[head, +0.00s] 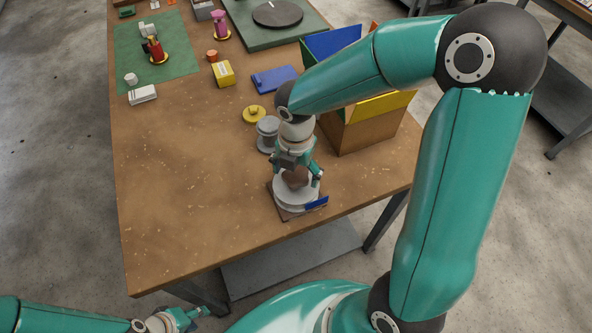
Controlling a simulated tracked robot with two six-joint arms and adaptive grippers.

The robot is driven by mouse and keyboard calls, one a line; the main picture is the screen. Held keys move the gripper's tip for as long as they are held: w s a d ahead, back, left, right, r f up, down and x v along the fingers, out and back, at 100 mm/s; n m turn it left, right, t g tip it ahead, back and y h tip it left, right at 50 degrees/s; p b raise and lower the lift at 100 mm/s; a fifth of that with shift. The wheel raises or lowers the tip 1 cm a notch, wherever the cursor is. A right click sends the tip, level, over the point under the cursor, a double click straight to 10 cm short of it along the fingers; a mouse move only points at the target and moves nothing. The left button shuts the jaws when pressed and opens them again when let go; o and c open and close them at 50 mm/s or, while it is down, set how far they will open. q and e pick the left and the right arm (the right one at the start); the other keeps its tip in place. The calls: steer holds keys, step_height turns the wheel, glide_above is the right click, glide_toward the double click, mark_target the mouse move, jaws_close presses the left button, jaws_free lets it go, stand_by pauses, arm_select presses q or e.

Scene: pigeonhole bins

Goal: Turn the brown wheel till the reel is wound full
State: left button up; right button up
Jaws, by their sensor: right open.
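The brown wheel (295,179) shows in part between the fingers of my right gripper (298,176), near the front edge of the table. That gripper points down from above and is open, with its fingers around the wheel. Below it is a pale grey round body (291,201) on a brown base, with a blue piece (316,202) at its front right. I cannot tell which part is the reel or how full it is. My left gripper (186,318) is at the bottom edge, off the table and empty; its opening is unclear.
A grey cylinder (267,133) stands just behind the wheel's device. An open box with blue and yellow flaps (368,130) stands to its right. A yellow disc (254,114), blue block (274,79) and yellow box (223,74) lie farther back. The table's left front (185,205) is clear.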

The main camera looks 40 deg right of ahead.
steer(key=c, duration=1.2)
